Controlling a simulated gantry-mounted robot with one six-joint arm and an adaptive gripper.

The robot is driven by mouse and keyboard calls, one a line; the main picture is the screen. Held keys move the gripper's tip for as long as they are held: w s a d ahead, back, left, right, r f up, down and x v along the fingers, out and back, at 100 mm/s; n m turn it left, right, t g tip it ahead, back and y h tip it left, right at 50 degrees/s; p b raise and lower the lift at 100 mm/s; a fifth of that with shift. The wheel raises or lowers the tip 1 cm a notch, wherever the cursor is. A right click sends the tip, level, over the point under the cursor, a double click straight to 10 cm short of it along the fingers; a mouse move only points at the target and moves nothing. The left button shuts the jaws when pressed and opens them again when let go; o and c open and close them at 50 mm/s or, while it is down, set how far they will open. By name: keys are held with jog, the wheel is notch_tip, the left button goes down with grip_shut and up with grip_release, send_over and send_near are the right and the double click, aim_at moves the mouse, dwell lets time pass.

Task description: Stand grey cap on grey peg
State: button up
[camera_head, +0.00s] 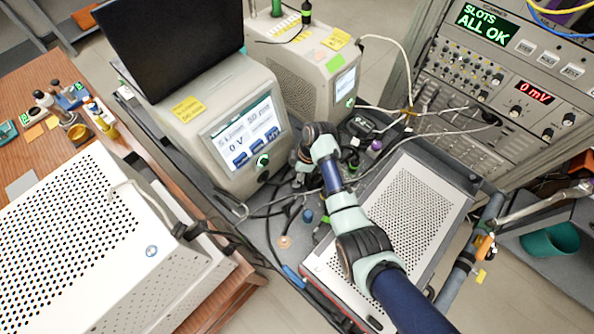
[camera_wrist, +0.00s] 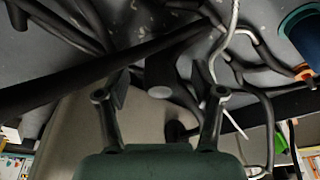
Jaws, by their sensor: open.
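My gripper (camera_wrist: 160,94) is open, with its two dark fingers apart in the wrist view. A small grey round top (camera_wrist: 159,92) on a dark upright body shows between the fingertips. I cannot tell whether this is the grey cap or the grey peg, or whether the fingers touch it. In the head view my wrist is over the cluttered deck in front of the box with the screen, and my fingertips are hard to make out. No other piece is clearly the grey cap or peg among the dark cables.
Black and grey cables cross the dark deck (camera_head: 262,228). A blue piece (camera_head: 307,216) and a pinkish disc (camera_head: 285,241) are nearby; a purple-topped piece (camera_head: 376,145) is to the right. The screen box (camera_head: 200,125) and a perforated metal case (camera_head: 428,205) flank the arm.

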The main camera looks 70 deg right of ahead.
jog(key=v, duration=1.2)
